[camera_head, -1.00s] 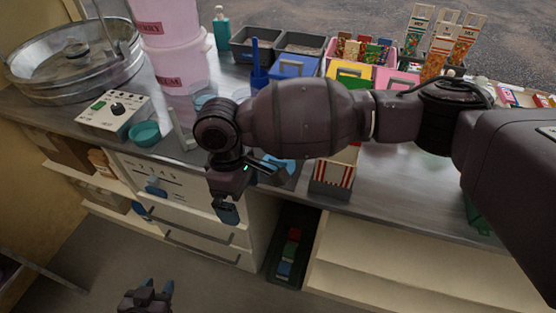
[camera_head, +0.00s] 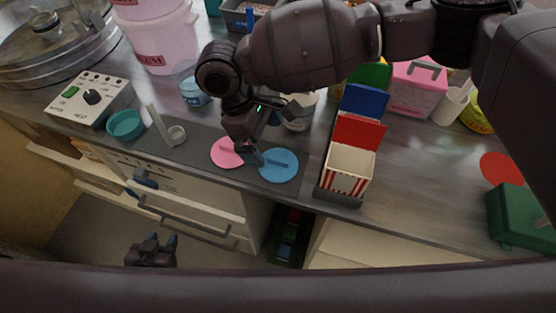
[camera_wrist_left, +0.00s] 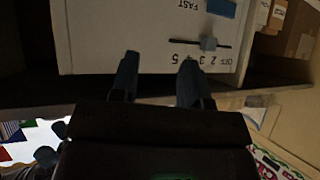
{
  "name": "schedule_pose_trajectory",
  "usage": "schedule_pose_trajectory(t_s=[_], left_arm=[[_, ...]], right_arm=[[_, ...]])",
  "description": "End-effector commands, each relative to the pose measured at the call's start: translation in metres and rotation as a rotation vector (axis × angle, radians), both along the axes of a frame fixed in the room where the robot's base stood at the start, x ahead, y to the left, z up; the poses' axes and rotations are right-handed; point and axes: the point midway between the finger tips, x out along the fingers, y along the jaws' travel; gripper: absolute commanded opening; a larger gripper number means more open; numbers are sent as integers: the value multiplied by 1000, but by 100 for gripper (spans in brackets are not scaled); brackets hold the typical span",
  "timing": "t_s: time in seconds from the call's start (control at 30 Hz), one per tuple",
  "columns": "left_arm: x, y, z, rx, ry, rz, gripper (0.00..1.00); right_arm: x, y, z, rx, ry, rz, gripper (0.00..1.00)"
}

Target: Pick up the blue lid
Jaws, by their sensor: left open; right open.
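The blue lid (camera_head: 279,165) is a flat round disc with a raised bar handle, lying on a dark grey mat on the counter. A pink lid (camera_head: 227,152) of the same kind lies just left of it. My right gripper (camera_head: 252,155) hangs down over the gap between the two lids, its tips close to the blue lid's left edge; I cannot tell whether they touch it. It is open and holds nothing I can see. My left gripper (camera_head: 156,243) is low in front of the drawers, open and empty; its parted fingers (camera_wrist_left: 158,78) also show in the left wrist view.
A holder (camera_head: 342,199) with blue and red cards and a striped popcorn box (camera_head: 349,168) stands right of the blue lid. A teal bowl (camera_head: 125,125) and a control box (camera_head: 88,98) are at left. A green box (camera_head: 520,215) stands at right.

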Motion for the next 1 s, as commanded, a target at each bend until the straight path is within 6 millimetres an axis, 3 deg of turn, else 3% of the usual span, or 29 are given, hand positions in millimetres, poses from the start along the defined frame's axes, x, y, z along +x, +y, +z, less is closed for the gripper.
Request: schedule_pose_trajectory(t_s=[0.1,0.37,0.63,0.9,1.0], left_arm=[[0,0,-3,0,3,-1,43],[6,-2,1,-1,-12,-4,43],[4,-2,-7,-1,0,-4,43],[6,-2,-5,0,-5,-7,43],[6,-2,-4,0,-5,-7,43]], right_arm=[[-2,-6,-16,-1,3,-1,100],[-4,-11,-31,-1,1,0,100],[-10,-24,-64,0,3,-1,100],[-10,-26,-67,1,0,0,100],[-10,-26,-67,1,0,0,86]])
